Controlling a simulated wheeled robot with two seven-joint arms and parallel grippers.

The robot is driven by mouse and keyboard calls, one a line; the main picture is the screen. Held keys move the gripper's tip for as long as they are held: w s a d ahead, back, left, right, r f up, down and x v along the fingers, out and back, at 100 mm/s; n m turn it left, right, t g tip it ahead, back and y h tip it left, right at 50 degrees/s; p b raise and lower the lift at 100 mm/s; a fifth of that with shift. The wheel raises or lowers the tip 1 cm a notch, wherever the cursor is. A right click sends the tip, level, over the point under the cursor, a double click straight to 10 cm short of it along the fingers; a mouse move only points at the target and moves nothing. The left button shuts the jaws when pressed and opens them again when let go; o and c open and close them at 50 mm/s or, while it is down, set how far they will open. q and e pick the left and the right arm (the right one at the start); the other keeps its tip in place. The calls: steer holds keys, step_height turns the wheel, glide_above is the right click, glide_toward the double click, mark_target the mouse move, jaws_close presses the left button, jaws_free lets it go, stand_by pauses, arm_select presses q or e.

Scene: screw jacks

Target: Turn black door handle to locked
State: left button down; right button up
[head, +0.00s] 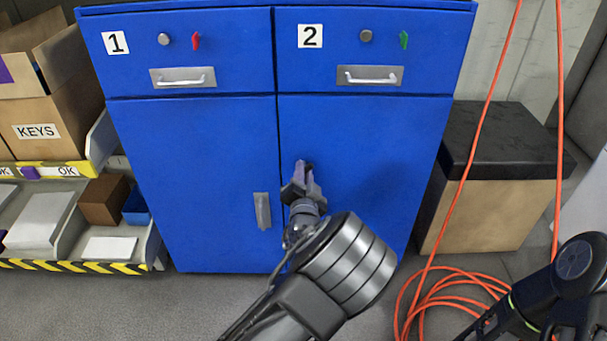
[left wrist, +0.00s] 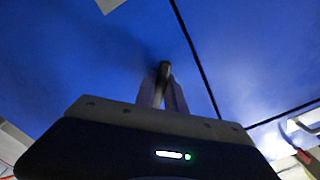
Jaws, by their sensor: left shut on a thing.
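The blue cabinet (head: 365,180) has two lower doors. The black door handle (head: 309,166) is on the right door, near the seam between the doors. It also shows in the left wrist view (left wrist: 164,68), sticking up between the fingertips. My left gripper (head: 302,181) is shut on this handle, with a finger on each side of it; it also shows in the left wrist view (left wrist: 163,88). The gripper hides most of the handle, so I cannot tell its exact angle. My right gripper is out of view.
A grey handle (head: 262,211) hangs upright on the left door. Two drawers above have pull handles (head: 183,77). A black-topped box (head: 487,170) stands at the right, with an orange hose (head: 447,304) on the floor. Shelves with bins (head: 45,220) are at the left.

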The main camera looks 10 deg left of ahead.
arm_select(q)
steer(key=n+b, duration=0.1)
steer(key=n, duration=0.2)
steer(key=shift+f+n+b, duration=0.1)
steer(key=shift+n+b, duration=0.2)
steer(key=shift+n, duration=0.1)
steer(key=n+b, duration=0.2)
steer(key=n, duration=0.2)
steer(key=shift+n+b, duration=0.3)
steer(key=shift+b, duration=0.05)
steer(key=c, duration=1.4)
jaws_free()
steer(key=p+v, duration=0.1)
steer(key=v, duration=0.7)
steer(key=shift+p, duration=0.4)
